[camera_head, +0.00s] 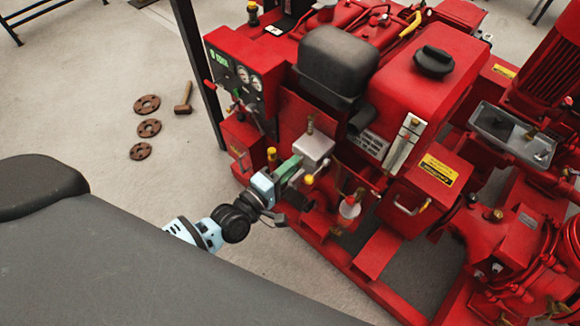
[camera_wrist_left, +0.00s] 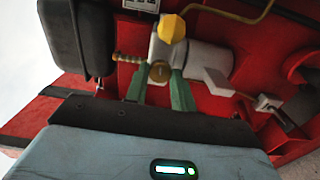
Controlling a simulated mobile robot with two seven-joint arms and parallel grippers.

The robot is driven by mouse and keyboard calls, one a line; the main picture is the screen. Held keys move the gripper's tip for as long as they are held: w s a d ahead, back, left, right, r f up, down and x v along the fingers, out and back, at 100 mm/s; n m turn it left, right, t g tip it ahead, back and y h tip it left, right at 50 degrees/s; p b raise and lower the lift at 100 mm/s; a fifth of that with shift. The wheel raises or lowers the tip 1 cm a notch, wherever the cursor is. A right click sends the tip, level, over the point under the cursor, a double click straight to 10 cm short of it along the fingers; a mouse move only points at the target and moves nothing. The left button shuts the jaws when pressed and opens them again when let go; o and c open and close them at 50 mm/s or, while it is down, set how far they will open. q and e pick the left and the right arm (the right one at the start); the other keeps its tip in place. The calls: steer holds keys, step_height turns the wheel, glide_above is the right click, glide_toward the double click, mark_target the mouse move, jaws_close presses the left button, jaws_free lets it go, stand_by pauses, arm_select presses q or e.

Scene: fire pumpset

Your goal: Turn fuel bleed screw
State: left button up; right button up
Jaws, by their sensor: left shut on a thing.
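My left gripper (camera_head: 294,170) reaches the front of the red pumpset (camera_head: 340,265) in the head view. In the left wrist view its two green fingers (camera_wrist_left: 159,80) are shut on a small brass screw, the fuel bleed screw (camera_wrist_left: 159,71), one finger on each side. The screw sits on a grey fitting below a yellow cap (camera_wrist_left: 172,28). In the head view the screw is hidden by the gripper and the parts around it. My right gripper is in neither view.
A silver box (camera_head: 314,147) and yellow knob (camera_head: 308,180) are close to the left gripper. A black tank (camera_head: 337,62) and red tank (camera_head: 430,95) rise behind. Rusty flanges (camera_head: 149,128) and a hammer (camera_head: 184,98) lie on the otherwise clear floor at left.

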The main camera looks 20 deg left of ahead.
arm_select(q)
steer(key=o, duration=0.7)
steer(key=shift+s, duration=0.1)
steer(key=v, duration=0.7)
steer(key=shift+s+a, duration=0.15)
steer(key=shift+s, duration=0.15)
